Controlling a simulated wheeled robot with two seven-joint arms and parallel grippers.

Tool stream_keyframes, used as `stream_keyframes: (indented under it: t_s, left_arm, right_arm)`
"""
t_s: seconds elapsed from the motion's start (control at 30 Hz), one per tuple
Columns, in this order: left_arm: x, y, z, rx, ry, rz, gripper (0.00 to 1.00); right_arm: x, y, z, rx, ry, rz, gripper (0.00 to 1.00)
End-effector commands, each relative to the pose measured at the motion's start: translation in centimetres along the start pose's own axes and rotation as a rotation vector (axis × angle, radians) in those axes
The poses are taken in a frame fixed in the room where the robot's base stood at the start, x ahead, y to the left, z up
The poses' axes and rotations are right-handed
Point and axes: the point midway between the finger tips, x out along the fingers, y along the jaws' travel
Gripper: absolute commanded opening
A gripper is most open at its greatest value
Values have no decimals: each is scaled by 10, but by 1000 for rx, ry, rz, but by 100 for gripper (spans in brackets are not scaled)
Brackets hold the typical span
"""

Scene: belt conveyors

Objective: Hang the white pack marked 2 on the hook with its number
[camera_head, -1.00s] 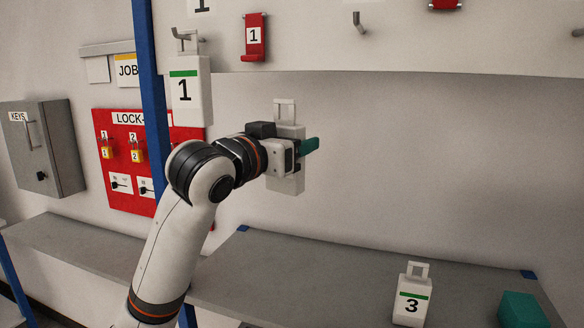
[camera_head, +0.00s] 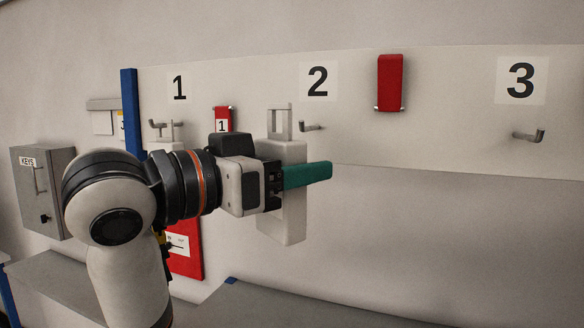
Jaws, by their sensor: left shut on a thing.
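My left gripper (camera_head: 300,178) has teal fingers and is shut on a white pack (camera_head: 292,225) with a loop handle on top. The pack hangs upright in the air, and its number is not visible from here. The hook marked 2 (camera_head: 312,127) sticks out of the pale board below the number 2 sign (camera_head: 317,81). In the picture the pack's handle (camera_head: 280,122) is just left of this hook. I cannot tell the gap in depth. My right gripper is not in view.
Another white pack hangs on the hook marked 1 (camera_head: 160,125), mostly behind my left arm. The hook marked 3 (camera_head: 530,136) is bare. Red holders (camera_head: 390,82) are fixed to the board. A grey key cabinet (camera_head: 42,190) is at far left. The wall below right is clear.

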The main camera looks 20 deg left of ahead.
Motion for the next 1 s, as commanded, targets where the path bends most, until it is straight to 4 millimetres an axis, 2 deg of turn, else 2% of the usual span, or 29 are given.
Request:
stream_keyframes:
  t_s: [0.5, 1.0]
  left_arm:
    - [28, 16, -3, 0, 0, 1, 33]
    - [54, 31, -5, -1, -1, 0, 33]
  right_arm:
    - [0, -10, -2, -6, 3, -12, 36]
    - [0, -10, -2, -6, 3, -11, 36]
